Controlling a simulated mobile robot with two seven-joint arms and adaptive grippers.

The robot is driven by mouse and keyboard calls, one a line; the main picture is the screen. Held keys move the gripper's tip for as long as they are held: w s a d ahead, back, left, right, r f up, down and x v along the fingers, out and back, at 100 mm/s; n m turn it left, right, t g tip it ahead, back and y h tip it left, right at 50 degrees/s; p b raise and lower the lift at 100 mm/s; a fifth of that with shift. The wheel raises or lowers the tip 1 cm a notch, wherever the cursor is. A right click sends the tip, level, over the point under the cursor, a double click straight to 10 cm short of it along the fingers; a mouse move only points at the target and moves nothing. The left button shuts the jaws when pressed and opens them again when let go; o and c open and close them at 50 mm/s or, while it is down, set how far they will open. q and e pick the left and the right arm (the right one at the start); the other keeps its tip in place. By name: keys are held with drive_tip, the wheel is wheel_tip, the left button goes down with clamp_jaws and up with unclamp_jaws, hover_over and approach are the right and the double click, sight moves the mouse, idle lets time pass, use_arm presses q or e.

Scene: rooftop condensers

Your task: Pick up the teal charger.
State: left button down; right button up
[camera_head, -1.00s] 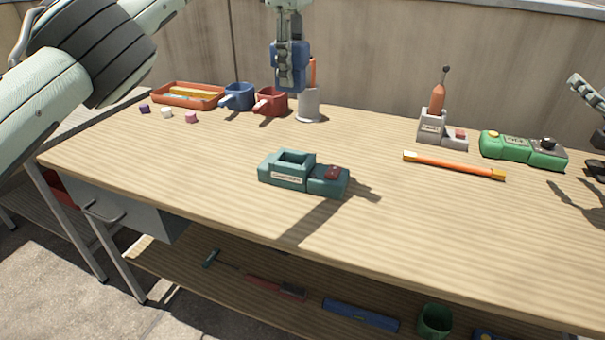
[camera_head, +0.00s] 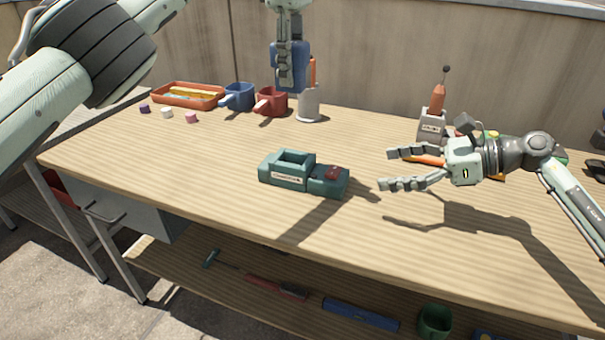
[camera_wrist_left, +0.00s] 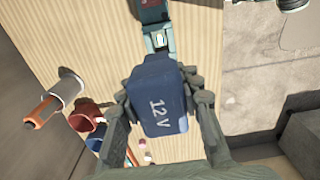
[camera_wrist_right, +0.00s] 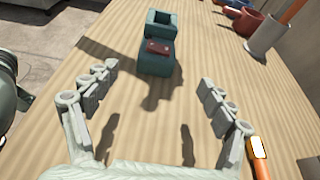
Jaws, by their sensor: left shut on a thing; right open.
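The teal charger (camera_head: 302,175) sits on the middle of the wooden bench, with an open socket at its left part and a dark red patch at its right. It also shows ahead of the fingers in the right wrist view (camera_wrist_right: 157,57). My right gripper (camera_head: 388,169) is open and empty above the bench, to the right of the charger and apart from it. My left gripper (camera_head: 289,82) is shut on a blue 12 V battery (camera_wrist_left: 157,100), held raised toward the back of the bench. In the left wrist view the charger (camera_wrist_left: 152,12) is partly cut off at the top.
A red mug (camera_head: 271,103), a blue mug (camera_head: 238,97), an orange tray (camera_head: 187,96) and a grey holder (camera_head: 309,106) stand along the back. My right arm partly hides an orange bar and a green charger at the right. The bench front is clear.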

sight(335, 173)
drive_tip(key=x, duration=0.7)
drive_tip(key=shift+s+f, duration=0.15)
drive_tip(key=shift+s, duration=0.05)
drive_tip(key=shift+f+x, duration=0.15)
drive_tip(key=shift+x, duration=1.2)
drive_tip(key=shift+f+x, duration=0.15)
drive_tip(key=shift+x, duration=1.2)
drive_tip(key=shift+d, duration=0.2)
drive_tip(key=shift+c, duration=0.6)
drive_tip(key=c, duration=1.4)
drive_tip(key=shift+w+r, duration=0.1)
drive_tip(key=shift+c, duration=0.8)
wheel_tip(335, 173, up, 9)
drive_tip(key=shift+f, duration=4.15)
